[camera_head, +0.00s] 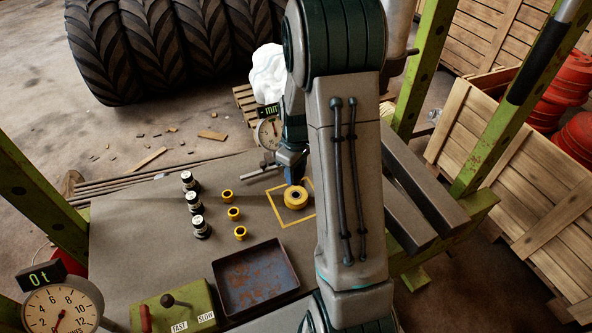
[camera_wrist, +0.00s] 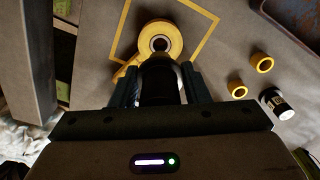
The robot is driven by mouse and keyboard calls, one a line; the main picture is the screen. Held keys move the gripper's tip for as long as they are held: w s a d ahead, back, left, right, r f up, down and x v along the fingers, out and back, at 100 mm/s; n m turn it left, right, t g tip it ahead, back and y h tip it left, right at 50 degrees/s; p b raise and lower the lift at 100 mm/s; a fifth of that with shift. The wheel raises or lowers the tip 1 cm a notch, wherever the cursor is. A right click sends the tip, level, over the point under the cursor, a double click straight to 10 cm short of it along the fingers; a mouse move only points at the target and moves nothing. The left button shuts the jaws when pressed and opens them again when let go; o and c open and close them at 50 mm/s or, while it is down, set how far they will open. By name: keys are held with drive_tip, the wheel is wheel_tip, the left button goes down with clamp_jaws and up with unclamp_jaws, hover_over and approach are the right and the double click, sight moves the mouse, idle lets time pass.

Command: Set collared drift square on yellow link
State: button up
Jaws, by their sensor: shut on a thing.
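The yellow link (camera_head: 295,199) lies on the grey bench inside a yellow painted square. In the wrist view the link (camera_wrist: 147,38) shows a round boss with a dark hole, and a yellow part extends to its lower left. My gripper (camera_wrist: 160,82) is shut on a dark, round-ended piece (camera_wrist: 158,72) with pale edges, probably the collared drift. In the head view my gripper (camera_head: 291,172) is partly behind my arm, close to the link.
Black-and-silver cylinders (camera_head: 197,202) stand in a row at left, beside small yellow rings (camera_head: 234,214). A rusty tray (camera_head: 256,278) and a green control box (camera_head: 175,308) are at the front. A dial gauge (camera_head: 268,133) stands behind the link. Green posts flank the bench.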

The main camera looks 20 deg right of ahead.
sight(296, 185)
drive_tip(key=shift+f+b, duration=2.3)
drive_tip(key=shift+f, duration=0.4)
drive_tip(key=shift+f, duration=0.25)
drive_tip(key=o, duration=1.4)
wheel_tip(296, 185, up, 14)
drive_tip(key=shift+f, duration=0.1)
drive_tip(key=s+a+r+m+t+p, duration=0.1)
drive_tip(key=s+a+r+m, duration=0.1)
drive_tip(key=s, duration=0.4)
drive_tip(key=s+a+r+m+t+p, duration=0.1)
drive_tip(key=s+a+r+m, duration=0.1)
drive_tip(key=s+a+r, duration=0.2)
drive_tip(key=s+a+r+m+p, duration=0.1)
drive_tip(key=s+a+r+m, duration=0.1)
drive_tip(key=s, duration=0.6)
drive_tip(key=shift+s+a+r+t+p, duration=0.2)
drive_tip(key=shift+a+r, duration=0.1)
drive_tip(key=shift+a, duration=0.15)
drive_tip(key=shift+s+a+r+t+p, duration=0.1)
drive_tip(key=shift+a+r+t, duration=0.15)
drive_tip(key=shift+a, duration=0.2)
